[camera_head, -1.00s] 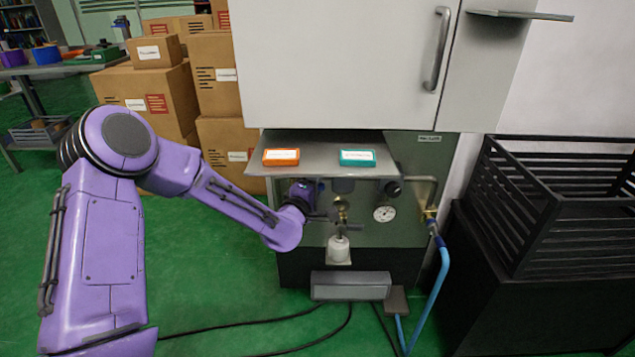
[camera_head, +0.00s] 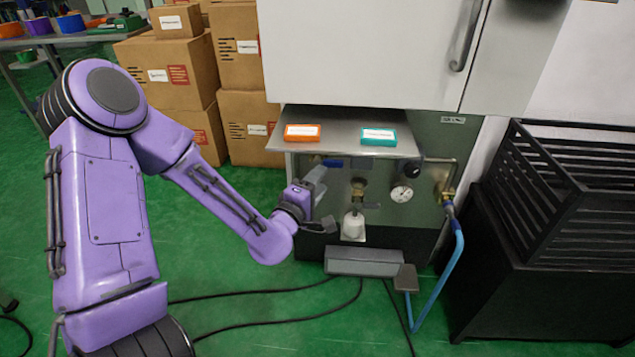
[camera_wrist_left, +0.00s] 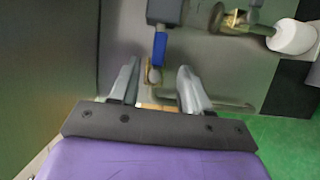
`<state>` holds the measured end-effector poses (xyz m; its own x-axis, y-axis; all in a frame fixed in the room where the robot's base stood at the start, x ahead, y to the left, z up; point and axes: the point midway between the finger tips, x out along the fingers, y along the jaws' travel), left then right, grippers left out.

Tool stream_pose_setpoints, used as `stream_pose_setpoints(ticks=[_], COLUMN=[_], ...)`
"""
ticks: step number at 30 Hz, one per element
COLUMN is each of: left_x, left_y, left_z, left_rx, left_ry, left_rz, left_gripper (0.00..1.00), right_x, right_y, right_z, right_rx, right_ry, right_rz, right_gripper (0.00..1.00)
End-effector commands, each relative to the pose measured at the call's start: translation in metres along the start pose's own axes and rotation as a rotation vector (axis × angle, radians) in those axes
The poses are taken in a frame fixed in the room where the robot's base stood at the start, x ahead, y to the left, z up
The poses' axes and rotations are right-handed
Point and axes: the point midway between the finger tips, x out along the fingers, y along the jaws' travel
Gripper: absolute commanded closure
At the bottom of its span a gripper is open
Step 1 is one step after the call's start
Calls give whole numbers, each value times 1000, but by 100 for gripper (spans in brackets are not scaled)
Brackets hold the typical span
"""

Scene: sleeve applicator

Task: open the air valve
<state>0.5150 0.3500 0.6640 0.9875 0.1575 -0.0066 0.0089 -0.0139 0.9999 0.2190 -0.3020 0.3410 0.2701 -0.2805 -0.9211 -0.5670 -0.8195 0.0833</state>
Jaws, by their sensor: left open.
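A blue lever handle (camera_head: 333,163), which looks like the air valve's, sticks out under the machine's steel shelf, at the left of the green panel. In the left wrist view the blue handle (camera_wrist_left: 159,48) points down toward the space between my fingers, with a brass part (camera_wrist_left: 148,76) beside its lower end. My left gripper (camera_head: 322,201) is just below and left of the handle in the head view. In the wrist view the left gripper (camera_wrist_left: 158,84) is open, its fingers on either side of the handle's line. I see no clear contact. My right gripper is not in view.
A brass regulator (camera_head: 358,187) with a white bowl (camera_head: 353,225) and a round gauge (camera_head: 401,194) sit to the right. The steel shelf (camera_head: 345,142) overhangs, bearing orange and teal boxes. A blue hose (camera_head: 457,255) hangs at right. Cables cross the green floor.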

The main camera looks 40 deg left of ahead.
Motion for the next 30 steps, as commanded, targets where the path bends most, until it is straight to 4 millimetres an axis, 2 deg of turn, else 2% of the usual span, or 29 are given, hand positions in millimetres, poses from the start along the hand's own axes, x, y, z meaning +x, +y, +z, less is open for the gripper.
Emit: stream_pose_setpoints(ticks=[10,14,15,17,18,20,21,24,27,30], left_x=[0,-1,-3,-16,-27,-47,-63,-109,-159,-207], left_y=[0,-13,-23,-62,-88,-125,-150,-205,-249,-281], left_z=[0,-2,-2,1,3,5,6,8,9,8], left_rx=[7,155,251,414,504,625,699,861,980,1059], left_ry=[-1,15,21,1,-21,-63,-96,-192,-290,-378], left_rz=[-1,-70,-132,-276,-365,-491,-573,-761,-918,-1040], left_gripper=[53,53,53,53,53,53,53,53,53,53], right_x=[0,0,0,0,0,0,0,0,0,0], right_y=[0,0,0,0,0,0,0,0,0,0], right_z=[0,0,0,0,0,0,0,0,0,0], right_rx=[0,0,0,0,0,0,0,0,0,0], right_ry=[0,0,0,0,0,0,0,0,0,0], right_rz=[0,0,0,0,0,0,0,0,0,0], right_gripper=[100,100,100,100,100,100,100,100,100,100])
